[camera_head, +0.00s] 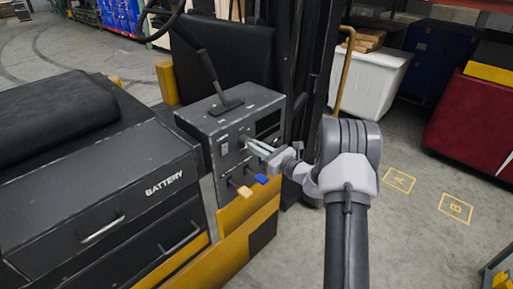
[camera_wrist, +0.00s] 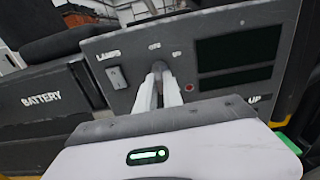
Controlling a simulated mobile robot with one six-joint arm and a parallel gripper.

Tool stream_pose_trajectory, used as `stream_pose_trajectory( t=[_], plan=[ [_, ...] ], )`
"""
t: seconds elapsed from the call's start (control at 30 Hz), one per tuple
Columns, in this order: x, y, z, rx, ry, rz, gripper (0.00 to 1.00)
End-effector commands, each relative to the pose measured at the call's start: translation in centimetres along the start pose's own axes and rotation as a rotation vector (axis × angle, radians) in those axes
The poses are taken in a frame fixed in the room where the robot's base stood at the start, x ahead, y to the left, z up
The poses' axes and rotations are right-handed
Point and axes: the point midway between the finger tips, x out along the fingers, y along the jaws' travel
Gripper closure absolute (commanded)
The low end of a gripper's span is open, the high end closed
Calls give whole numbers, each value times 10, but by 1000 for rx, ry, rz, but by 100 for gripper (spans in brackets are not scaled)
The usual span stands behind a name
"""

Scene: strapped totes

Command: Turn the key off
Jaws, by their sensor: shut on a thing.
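My gripper (camera_head: 247,141) reaches from the right to the front of the dark grey control panel (camera_head: 216,132) on the yellow-and-black vehicle. In the wrist view, the two pale fingers of my gripper (camera_wrist: 160,70) come together at the panel (camera_wrist: 140,42), just below two small labels. They are shut on the key, which the fingertips hide almost fully; its angle cannot be told. A rocker switch (camera_wrist: 116,77) under the LAMPS label is left of the fingers. A small red light (camera_wrist: 189,88) is to their right.
Dark displays (camera_wrist: 237,48) fill the panel's right side. A lever (camera_head: 211,75) rises from the panel's top. An orange knob (camera_head: 244,192) and a blue knob (camera_head: 262,179) stick out below my gripper. The BATTERY housing (camera_head: 150,208) is at left.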

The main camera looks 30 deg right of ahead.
Motion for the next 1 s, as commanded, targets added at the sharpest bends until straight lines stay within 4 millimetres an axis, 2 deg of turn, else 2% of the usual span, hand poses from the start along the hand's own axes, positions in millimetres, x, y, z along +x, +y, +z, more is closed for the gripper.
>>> stream_pose_trajectory(
  t=[0.1,0.13,0.2,0.23,0.57,0.67,0.77,1.0],
  plan=[
    [0,0,0,0,1,0,100],
    [0,0,0,0,1,0,87],
    [0,0,0,1,1,0,74],
    [0,0,0,1,1,0,71],
    [-3,0,0,1,1,-1,71],
    [-17,-2,0,2,2,-3,71],
    [-45,-2,2,3,2,-5,71],
    [-124,-2,2,3,1,-6,71]
  ],
)
